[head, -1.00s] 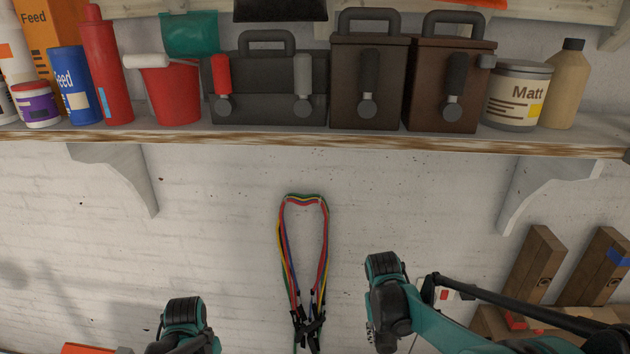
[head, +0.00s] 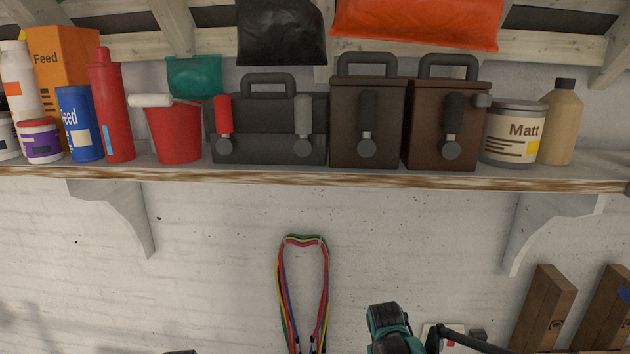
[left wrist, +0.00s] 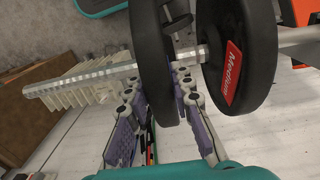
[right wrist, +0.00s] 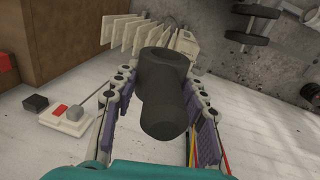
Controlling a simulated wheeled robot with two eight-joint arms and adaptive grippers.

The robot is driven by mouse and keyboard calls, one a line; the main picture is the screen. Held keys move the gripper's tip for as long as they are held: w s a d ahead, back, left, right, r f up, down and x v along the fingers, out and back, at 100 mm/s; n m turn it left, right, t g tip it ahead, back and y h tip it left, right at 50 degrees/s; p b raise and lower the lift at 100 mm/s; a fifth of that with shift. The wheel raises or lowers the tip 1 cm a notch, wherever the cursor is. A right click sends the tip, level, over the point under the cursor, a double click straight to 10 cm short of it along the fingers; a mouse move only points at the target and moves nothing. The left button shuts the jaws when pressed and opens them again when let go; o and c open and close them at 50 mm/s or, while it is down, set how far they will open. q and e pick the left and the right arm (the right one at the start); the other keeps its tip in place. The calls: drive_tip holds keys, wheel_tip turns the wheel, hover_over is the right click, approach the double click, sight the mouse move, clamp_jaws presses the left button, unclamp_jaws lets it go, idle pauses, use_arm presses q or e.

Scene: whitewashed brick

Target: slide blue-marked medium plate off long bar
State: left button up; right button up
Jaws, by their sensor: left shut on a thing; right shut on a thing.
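In the left wrist view, a silver bar (left wrist: 95,77) runs across toward two black plates. The outer plate (left wrist: 255,60) carries a red "Medium" label. My left gripper (left wrist: 158,80) is shut on the rim of the other plate (left wrist: 151,50), whose facing side shows no mark. No blue mark is visible on either plate. My right gripper (right wrist: 160,76) is shut on a thick black cylindrical grip (right wrist: 163,110) in the right wrist view. I cannot tell whether that grip belongs to the same bar. The head view does not show the plates.
A shelf (head: 330,178) crosses the head view, crowded with bottles, boxes and a red bucket (head: 175,132). Colored straps (head: 280,290) hang below it. Wooden blocks (head: 545,310) stand at right. A dark dumbbell (right wrist: 250,25) lies beyond my right gripper.

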use_arm(q)
clamp_jaws()
drive_tip(key=shift+w+r, duration=0.15)
drive_tip(key=shift+r, duration=0.1)
idle(0.5)
drive_tip(key=shift+d, duration=0.15)
drive_tip(key=shift+s+d, duration=0.2)
drive_tip(key=shift+d, duration=2.1)
drive_tip(key=shift+d, duration=0.25)
drive_tip(key=shift+s+d, duration=0.2)
drive_tip(key=shift+d, duration=2.05)
drive_tip(key=shift+d, duration=0.15)
drive_tip(key=shift+s+d, duration=0.2)
drive_tip(key=shift+d, duration=2.15)
